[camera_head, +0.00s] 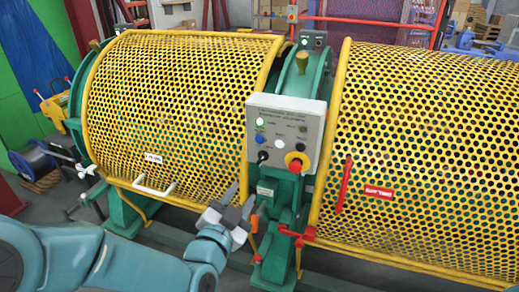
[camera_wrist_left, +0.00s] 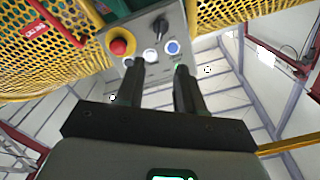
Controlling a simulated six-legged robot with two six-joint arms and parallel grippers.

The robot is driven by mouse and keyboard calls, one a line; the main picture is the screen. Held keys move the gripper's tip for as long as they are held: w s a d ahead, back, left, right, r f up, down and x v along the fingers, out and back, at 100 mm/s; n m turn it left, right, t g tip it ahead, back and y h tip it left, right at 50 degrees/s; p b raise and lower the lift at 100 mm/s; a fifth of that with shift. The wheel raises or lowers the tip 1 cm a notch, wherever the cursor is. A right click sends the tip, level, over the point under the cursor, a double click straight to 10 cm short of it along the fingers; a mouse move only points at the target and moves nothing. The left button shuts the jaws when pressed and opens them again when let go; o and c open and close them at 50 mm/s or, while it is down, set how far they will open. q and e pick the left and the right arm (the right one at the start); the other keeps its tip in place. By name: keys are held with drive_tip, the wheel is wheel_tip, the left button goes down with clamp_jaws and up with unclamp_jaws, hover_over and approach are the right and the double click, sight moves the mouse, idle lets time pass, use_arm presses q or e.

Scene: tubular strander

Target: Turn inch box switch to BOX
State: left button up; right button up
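The grey inch box (camera_head: 287,112) is mounted between two yellow mesh guards. Its black switch knob (camera_head: 263,156) is at the lower left of the panel, left of a red mushroom button (camera_head: 295,165) on a yellow ring. My left gripper (camera_head: 240,197) is below and left of the box, with its fingers apart and empty. In the left wrist view the box (camera_wrist_left: 152,72) shows beyond the spread fingers (camera_wrist_left: 160,68), and the knob (camera_wrist_left: 161,25) is at the top. The knob's setting and the labels are too small to read. My right gripper is in neither view.
The left mesh guard (camera_head: 180,110) has a white handle (camera_head: 154,188). The right mesh guard (camera_head: 430,150) has a red handle (camera_head: 344,184). Red and orange levers (camera_head: 290,233) stick out beneath the box. White and blue buttons sit near the knob.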

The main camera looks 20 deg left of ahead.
sight(262, 159)
use_arm(q)
drive_tip(key=w+p, duration=0.4)
drive_tip(key=w, duration=1)
drive_tip(key=shift+w+d+f+p, duration=0.1)
drive_tip(key=shift+d+p, duration=0.05)
drive_tip(key=shift+p, duration=0.15)
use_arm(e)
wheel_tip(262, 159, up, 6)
use_arm(q)
clamp_jaws()
